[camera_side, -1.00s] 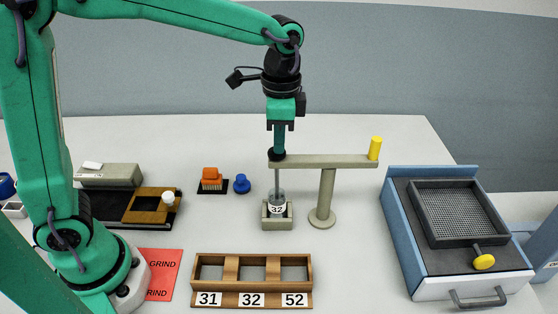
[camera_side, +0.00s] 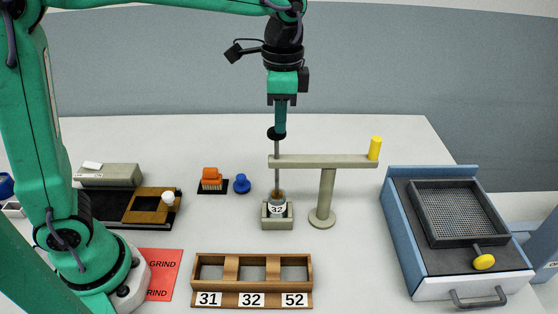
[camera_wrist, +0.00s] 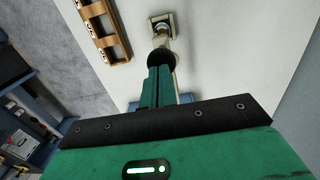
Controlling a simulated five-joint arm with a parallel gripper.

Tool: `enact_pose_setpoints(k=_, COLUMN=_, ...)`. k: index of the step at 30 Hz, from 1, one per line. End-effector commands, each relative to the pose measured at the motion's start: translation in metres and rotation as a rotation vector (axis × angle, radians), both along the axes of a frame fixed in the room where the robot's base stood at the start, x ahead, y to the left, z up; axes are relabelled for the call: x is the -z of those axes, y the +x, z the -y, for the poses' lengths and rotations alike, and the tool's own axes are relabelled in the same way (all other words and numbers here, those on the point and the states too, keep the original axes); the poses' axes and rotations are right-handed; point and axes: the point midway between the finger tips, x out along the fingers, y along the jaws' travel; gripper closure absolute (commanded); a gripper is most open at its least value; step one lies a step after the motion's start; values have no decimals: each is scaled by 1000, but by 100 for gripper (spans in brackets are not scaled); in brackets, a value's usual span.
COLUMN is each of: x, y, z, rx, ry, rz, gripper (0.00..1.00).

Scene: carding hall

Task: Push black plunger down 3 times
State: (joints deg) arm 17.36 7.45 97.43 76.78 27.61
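The black plunger knob (camera_side: 276,134) sits on top of a thin upright rod, well above the beige stand arm (camera_side: 330,161) that the rod passes through. The rod runs down into a small jar labelled 32 (camera_side: 277,209), which stands in a square beige holder (camera_side: 264,222). Brown material shows near the jar's rim. My gripper (camera_side: 280,130) points straight down, its green fingers together, with their tips at the top of the knob. In the wrist view the closed fingers (camera_wrist: 160,68) end at the black knob (camera_wrist: 160,58). The fingertips partly hide the knob.
A yellow peg (camera_side: 375,148) stands on the arm's right end. A wooden rack (camera_side: 252,299) labelled 31, 32, 52 lies in front. A blue-sided box with a sieve (camera_side: 458,212) stands right. An orange brush (camera_side: 211,179) and blue knob (camera_side: 242,184) lie behind left.

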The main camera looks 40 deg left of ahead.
Motion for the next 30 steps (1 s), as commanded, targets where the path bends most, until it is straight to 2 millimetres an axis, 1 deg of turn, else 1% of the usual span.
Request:
enact_pose_setpoints(k=1, x=-9, y=1, z=1, rx=1, ry=-1, rz=4, gripper=100)
enact_pose_setpoints(k=6, x=-38, y=1, z=3, rx=1, ry=-1, rz=6, gripper=100)
enact_pose_setpoints(k=12, x=-67, y=1, z=4, rx=1, ry=-1, rz=4, gripper=100)
enact_pose_setpoints(k=15, x=-77, y=2, z=4, rx=0, ry=-1, rz=4, gripper=100)
enact_pose_setpoints(k=21, x=-88, y=2, z=5, rx=0, ry=-1, rz=4, gripper=100)
enact_pose_setpoints(k=30, x=-90, y=2, z=5, rx=0, ry=-1, rz=2, gripper=100)
